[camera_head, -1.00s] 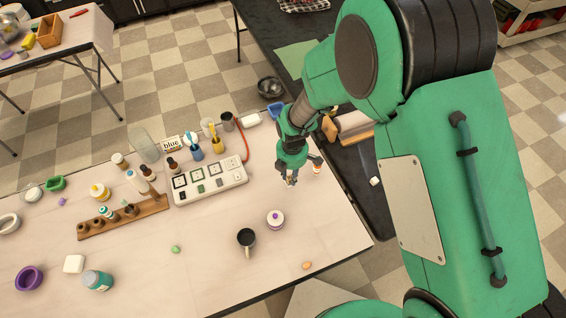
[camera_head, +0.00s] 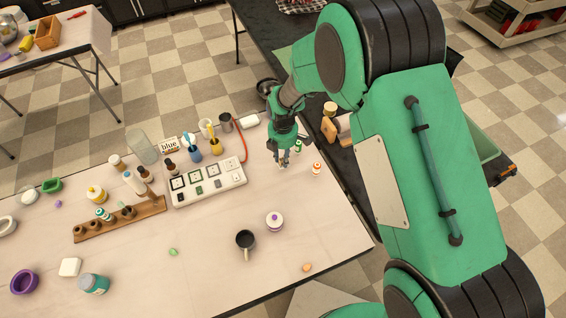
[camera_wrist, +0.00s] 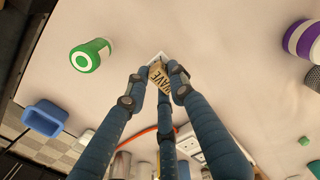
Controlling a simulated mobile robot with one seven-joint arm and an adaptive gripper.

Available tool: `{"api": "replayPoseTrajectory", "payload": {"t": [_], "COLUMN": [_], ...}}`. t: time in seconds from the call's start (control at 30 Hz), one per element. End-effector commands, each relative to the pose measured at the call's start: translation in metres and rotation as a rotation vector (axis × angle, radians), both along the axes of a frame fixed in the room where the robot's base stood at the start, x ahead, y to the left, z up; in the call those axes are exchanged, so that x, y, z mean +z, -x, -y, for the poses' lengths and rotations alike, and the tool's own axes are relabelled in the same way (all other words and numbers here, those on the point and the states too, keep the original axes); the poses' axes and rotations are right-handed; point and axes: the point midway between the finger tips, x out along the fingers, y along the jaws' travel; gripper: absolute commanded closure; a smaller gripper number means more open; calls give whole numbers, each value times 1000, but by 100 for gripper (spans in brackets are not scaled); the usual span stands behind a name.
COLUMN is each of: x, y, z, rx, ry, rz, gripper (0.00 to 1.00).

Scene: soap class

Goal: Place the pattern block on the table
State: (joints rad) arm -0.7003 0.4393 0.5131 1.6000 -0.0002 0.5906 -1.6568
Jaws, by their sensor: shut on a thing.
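My gripper (camera_head: 284,164) is over the right part of the light table (camera_head: 330,215), right of the white panel. In the wrist view its fingers (camera_wrist: 157,77) are shut on a small tan block lettered "WAVE" (camera_wrist: 159,74), which I take as the pattern block. A white patch shows just beyond the block; I cannot tell what it belongs to. In the head view the block is too small and covered to make out. Whether its underside touches the table cannot be told.
A white panel with square tiles (camera_head: 208,182) lies left of my gripper. An orange-and-white bottle (camera_head: 316,169) and a green-capped bottle (camera_wrist: 90,55) stand close by.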

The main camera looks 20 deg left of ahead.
Motion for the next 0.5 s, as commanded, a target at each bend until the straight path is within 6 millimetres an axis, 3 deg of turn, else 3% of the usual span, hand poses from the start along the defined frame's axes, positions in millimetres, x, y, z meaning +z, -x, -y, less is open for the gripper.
{"api": "replayPoseTrajectory", "payload": {"t": [0.3,0.5], "x": [-32,-34], "y": [1,0], "z": [0,0], "rx": [0,0], "ry": [1,0], "rz": [-1,0], "gripper": [100,100]}}
